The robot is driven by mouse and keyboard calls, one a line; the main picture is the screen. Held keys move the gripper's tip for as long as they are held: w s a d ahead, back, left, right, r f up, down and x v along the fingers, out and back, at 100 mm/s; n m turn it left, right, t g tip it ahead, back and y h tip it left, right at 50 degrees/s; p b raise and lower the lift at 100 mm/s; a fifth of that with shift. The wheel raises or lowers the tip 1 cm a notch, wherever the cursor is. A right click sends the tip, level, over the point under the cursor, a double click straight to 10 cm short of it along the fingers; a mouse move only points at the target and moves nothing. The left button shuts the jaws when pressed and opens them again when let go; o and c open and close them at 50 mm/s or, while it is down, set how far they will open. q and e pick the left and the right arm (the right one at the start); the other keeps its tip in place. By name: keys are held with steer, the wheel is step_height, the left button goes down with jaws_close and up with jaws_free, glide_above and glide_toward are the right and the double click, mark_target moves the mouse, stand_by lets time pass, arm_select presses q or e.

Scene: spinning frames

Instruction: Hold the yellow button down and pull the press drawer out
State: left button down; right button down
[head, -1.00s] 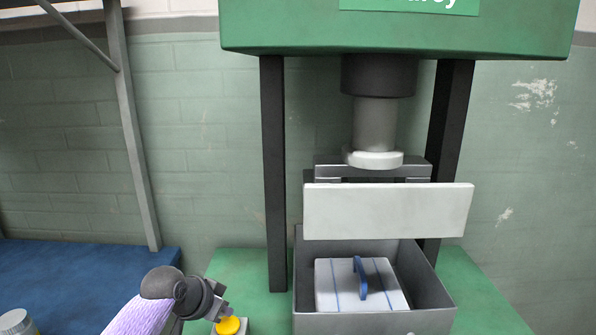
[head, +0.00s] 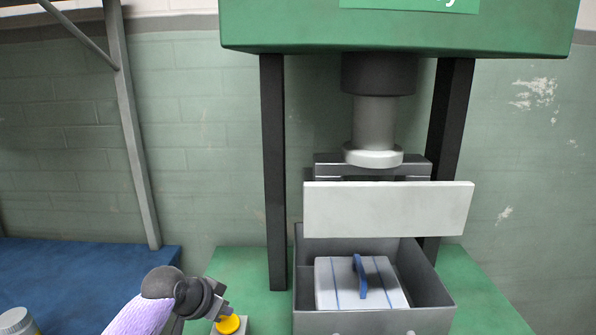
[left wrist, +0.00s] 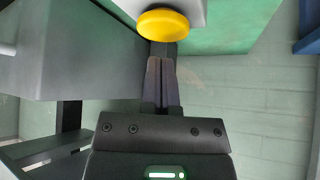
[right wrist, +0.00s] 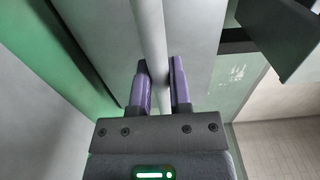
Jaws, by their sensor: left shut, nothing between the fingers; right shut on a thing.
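The yellow button (head: 229,324) sits on a small grey box at the bottom of the head view, left of the press drawer (head: 425,290). The button also shows in the left wrist view (left wrist: 163,24). My left gripper (head: 224,312) is shut and empty, its fingertips at the button; I cannot tell how far the button is pressed. The grey drawer stands out from under the press, open at the top. My right gripper (right wrist: 160,65) is shut on a pale round bar handle (right wrist: 149,30) beside a grey panel. The right arm is outside the head view.
A white block with blue lines (head: 387,285) and a blue handle lies in the drawer. A white plate (head: 390,209) hangs above the drawer, below the press ram (head: 374,125). Dark posts (head: 273,170) flank it. A blue surface (head: 85,275) lies at left.

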arm_select(q)
steer(key=shift+f, duration=1.3)
arm_select(e)
steer(key=shift+s+f, duration=0.1)
steer(key=shift+s, duration=2.45)
arm_select(q)
steer(key=shift+r, duration=3.05)
steer(key=shift+s, duration=0.1)
